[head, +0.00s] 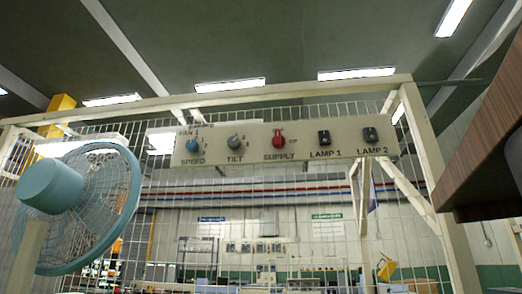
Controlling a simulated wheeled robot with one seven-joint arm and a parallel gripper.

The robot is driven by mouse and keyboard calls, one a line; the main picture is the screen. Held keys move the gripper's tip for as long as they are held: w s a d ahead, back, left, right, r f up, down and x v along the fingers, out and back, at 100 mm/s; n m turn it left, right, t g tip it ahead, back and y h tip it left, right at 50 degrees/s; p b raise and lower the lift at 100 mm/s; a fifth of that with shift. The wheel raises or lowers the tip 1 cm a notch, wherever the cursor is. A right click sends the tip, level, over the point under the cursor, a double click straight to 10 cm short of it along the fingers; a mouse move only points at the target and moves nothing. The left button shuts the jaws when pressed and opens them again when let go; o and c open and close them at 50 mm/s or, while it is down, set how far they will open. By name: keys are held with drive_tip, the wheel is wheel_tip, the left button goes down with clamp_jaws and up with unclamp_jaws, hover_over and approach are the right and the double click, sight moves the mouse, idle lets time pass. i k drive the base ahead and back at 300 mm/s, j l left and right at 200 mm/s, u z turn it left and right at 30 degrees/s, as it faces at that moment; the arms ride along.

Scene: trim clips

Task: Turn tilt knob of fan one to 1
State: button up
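A beige control panel (306,149) hangs high on a white wire-mesh frame in the head view. The grey tilt knob (236,142) sits above the label TILT, with small marks around it too fine to read. The blue speed knob (192,145) is to its left, above SPEED, with partly legible fan lettering over it. A teal fan (52,187) with a round wire guard stands at the left, in front of the mesh. My gripper is not in view.
A red supply knob (279,141) and the switches lamp 1 (324,138) and lamp 2 (370,135) sit right of the tilt knob. A brown wooden edge (478,135) juts in at the right. The space before the panel looks clear.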

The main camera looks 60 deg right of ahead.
sight(233, 142)
drive_tip(key=k+j+z, duration=0.15)
drive_tip(key=z, duration=0.3)
drive_tip(key=k+j+z, duration=0.2)
drive_tip(key=z, duration=0.25)
